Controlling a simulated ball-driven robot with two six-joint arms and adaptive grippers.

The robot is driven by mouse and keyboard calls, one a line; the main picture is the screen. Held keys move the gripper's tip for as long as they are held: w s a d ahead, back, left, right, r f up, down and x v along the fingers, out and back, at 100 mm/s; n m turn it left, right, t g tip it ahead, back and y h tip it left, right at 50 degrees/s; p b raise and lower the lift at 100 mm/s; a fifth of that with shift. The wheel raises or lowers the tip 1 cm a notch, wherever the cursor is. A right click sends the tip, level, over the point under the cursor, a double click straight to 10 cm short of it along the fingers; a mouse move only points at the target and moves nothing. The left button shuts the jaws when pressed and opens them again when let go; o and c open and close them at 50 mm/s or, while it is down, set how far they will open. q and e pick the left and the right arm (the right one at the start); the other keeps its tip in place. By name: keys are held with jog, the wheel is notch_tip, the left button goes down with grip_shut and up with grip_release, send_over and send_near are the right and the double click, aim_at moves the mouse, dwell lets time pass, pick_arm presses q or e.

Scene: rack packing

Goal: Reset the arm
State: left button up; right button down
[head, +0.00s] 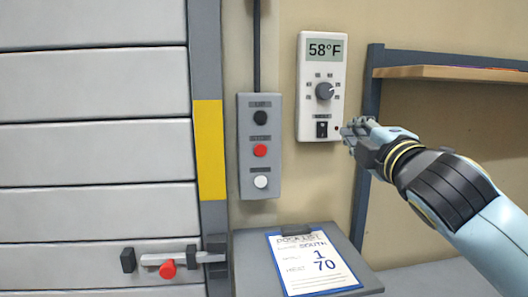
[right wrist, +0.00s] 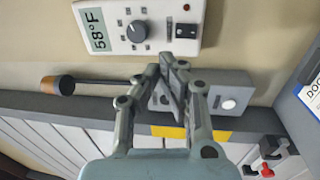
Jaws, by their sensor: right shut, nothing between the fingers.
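My right arm comes in from the right in the head view, and my right gripper (head: 348,130) is near the lower right corner of the white thermostat (head: 307,100). The gripper is shut and empty. In the right wrist view its closed fingers (right wrist: 172,68) point toward the wall, just below the thermostat (right wrist: 165,42), and partly hide the grey button box (right wrist: 233,80). I cannot tell whether the fingertips touch anything. The thermostat display (head: 325,48) reads 58°F. It has a round grey dial (head: 325,91) and a black switch (head: 322,129). My left gripper is not in view.
The button box (head: 245,180) has black, red and white buttons. Left of it is a panelled door (head: 90,95) with a latch and red knob (head: 167,269). A clipboard (head: 312,262) lies on a grey ledge (head: 250,270). A wooden shelf (head: 450,73) is at the right.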

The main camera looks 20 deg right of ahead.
jog(key=s+a+f+m+g, duration=0.1)
jog(key=s+f+m+g, duration=0.4)
jog(key=f, duration=0.4)
jog(key=s+a+f+m+g, duration=0.1)
jog(key=s+f+m+g, duration=0.3)
jog(key=s+f, duration=0.45)
jog(key=s+a+f+m+g+y, duration=0.2)
jog(key=s+a+f+m+g, duration=0.1)
jog(key=s+f, duration=0.3)
jog(key=s+a+f+m+g+y, duration=0.2)
jog(key=s+a+f+m+g, duration=0.15)
jog(key=s, duration=0.45)
jog(key=s+d+f+g+b, duration=0.2)
jog(key=f+b, duration=0.7)
jog(key=f, duration=2.8)
jog(key=s+d+f+b, duration=0.2)
jog(key=s+f+b, duration=0.5)
jog(key=s+f, duration=1.1)
notch_tip(320, 180, down, 4)
jog(key=shift+s+d+f, duration=0.1)
jog(key=shift+s+d, duration=0.05)
